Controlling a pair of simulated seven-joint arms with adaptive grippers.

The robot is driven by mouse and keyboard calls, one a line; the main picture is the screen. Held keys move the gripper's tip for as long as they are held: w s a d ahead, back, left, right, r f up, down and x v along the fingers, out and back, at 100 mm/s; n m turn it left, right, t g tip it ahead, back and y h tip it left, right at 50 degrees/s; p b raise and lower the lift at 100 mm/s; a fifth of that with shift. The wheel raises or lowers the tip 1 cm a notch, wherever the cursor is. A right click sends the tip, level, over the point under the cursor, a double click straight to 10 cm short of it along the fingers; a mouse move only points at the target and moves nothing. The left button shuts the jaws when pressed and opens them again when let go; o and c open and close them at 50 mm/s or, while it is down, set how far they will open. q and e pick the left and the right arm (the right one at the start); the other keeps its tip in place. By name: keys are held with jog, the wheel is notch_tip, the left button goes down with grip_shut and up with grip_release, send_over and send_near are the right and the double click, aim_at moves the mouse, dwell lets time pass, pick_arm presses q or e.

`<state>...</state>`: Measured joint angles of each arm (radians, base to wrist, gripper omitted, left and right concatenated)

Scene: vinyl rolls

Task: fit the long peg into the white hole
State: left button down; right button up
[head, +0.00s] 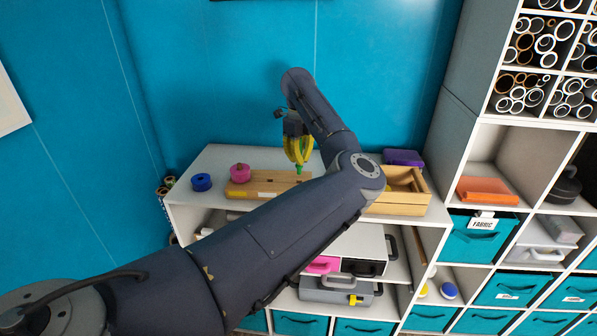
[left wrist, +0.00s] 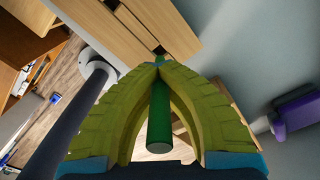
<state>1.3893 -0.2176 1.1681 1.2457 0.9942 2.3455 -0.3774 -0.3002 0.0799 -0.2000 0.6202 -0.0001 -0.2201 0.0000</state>
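My left gripper (head: 299,160) has yellow fingers and is over the right part of a flat wooden board (head: 250,187) on top of the white shelf unit. The fingers are shut on a green peg (left wrist: 160,118). In the left wrist view the fingertips (left wrist: 157,66) close around the peg, and its far end points at the wood (left wrist: 125,35). In the head view the peg's green tip (head: 299,171) shows just below the fingers; I cannot tell whether it touches the board. The white hole cannot be made out. My right gripper is not in view.
A pink piece (head: 240,172) is at the board's left end, with a blue roll (head: 201,182) beside it. An open wooden box (head: 404,209) and a purple case (head: 403,157) are to the right. A blue wall (head: 220,80) stands behind.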

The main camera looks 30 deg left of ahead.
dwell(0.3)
pick_arm(q)
jog(key=s+a+r, duration=0.4)
jog(key=a, duration=0.4)
jog(key=shift+s+a, duration=0.25)
jog(key=shift+s, duration=0.1)
jog(key=shift+f, duration=3)
jog(key=shift+f, duration=1.65)
dwell(1.9)
